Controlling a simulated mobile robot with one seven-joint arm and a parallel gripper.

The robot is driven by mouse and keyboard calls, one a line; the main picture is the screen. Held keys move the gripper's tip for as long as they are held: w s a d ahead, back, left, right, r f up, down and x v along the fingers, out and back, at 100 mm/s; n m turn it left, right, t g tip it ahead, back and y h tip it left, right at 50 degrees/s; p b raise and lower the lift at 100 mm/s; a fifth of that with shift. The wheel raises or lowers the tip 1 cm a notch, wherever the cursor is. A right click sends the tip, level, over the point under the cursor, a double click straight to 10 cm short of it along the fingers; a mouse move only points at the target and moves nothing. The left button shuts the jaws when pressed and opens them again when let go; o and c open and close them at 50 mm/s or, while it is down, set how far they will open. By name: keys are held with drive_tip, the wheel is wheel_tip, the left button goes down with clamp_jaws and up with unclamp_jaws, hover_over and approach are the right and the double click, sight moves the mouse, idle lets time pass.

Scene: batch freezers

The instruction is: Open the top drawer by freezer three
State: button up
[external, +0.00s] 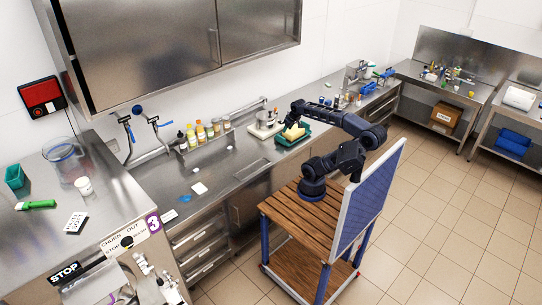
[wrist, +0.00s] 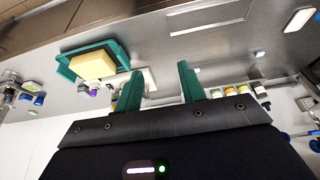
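Freezer three (external: 153,222), marked with a purple 3, stands at the lower left of the external view. Beside it, under the steel counter, is a stack of drawers. The top drawer (external: 191,238) looks closed, its front level with those below. My gripper (external: 285,121) is far from the drawers, above the counter by a green tray (external: 279,143) with a yellow block (external: 294,131). In the wrist view my gripper (wrist: 160,72) has its two green fingers apart with nothing between them. The drawers are not recognisable in the wrist view.
My arm stands on a wooden-topped cart (external: 285,212) in front of the counter. The counter (external: 228,180) holds several bottles (external: 200,132), a scale (external: 265,126) and small white items. A steel cabinet (external: 150,50) hangs above. Tiled floor (external: 420,235) is clear at right.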

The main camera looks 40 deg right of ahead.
sight(201, 231)
drive_tip(key=w+a+r+n+h, duration=0.3)
drive_tip(key=w+a, duration=0.4)
drive_tip(key=w+a+r+n+h, duration=0.2)
drive_tip(key=w+a+n, duration=0.1)
drive_tip(key=w+a, duration=0.4)
drive_tip(key=w+a+n+t+h, duration=0.1)
drive_tip(key=w+a+n+t, duration=0.1)
drive_tip(key=a, duration=0.7)
drive_tip(key=w+a+n+t+h, duration=0.1)
drive_tip(key=w+a+n+t, duration=0.15)
drive_tip(key=a, duration=0.55)
drive_tip(key=s+a+n+t+y, duration=0.1)
drive_tip(key=s+a+n+t, duration=0.1)
drive_tip(key=a, duration=0.8)
drive_tip(key=s+a+n+t+y, duration=0.1)
drive_tip(key=s+a+n+t, duration=0.15)
drive_tip(key=a, duration=0.75)
drive_tip(key=s+a+f+n+t+y, duration=0.3)
drive_tip(key=s+a+t+y, duration=0.15)
drive_tip(key=s+a, duration=1.3)
wheel_tip(201, 231, down, 53)
drive_tip(key=w+a, duration=0.2)
drive_tip(key=a, duration=0.1)
drive_tip(key=shift+y, duration=0.25)
drive_tip(key=w, duration=0.9)
drive_tip(key=shift+w+d+r, duration=0.15)
drive_tip(key=shift+w, duration=0.25)
